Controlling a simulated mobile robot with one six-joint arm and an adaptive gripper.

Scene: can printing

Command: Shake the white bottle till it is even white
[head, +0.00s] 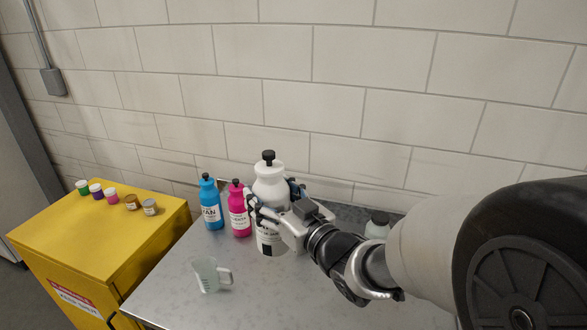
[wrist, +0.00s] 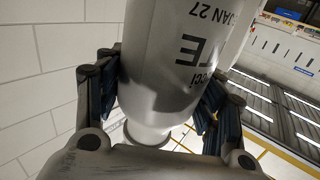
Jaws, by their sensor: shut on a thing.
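The white bottle (head: 268,184), with a black cap, stands upright above the grey table in the head view, in front of the wall. My gripper (head: 275,198) is shut on its body, with one finger on each side. The wrist view shows the white bottle (wrist: 185,60) close up between the dark finger pads, with black print that reads upside down. My gripper (wrist: 160,95) covers part of its sides there. In the head view the gripper hides part of the label. I cannot tell whether the bottle's base touches the table, nor how even the white inside is.
A blue bottle (head: 212,206) and a magenta bottle (head: 239,212) stand just left of the white one. A clear measuring jug (head: 207,274) is on the grey table (head: 172,293) in front. Another bottle (head: 377,227) is partly behind my arm. A yellow cabinet (head: 90,260) carries several small jars.

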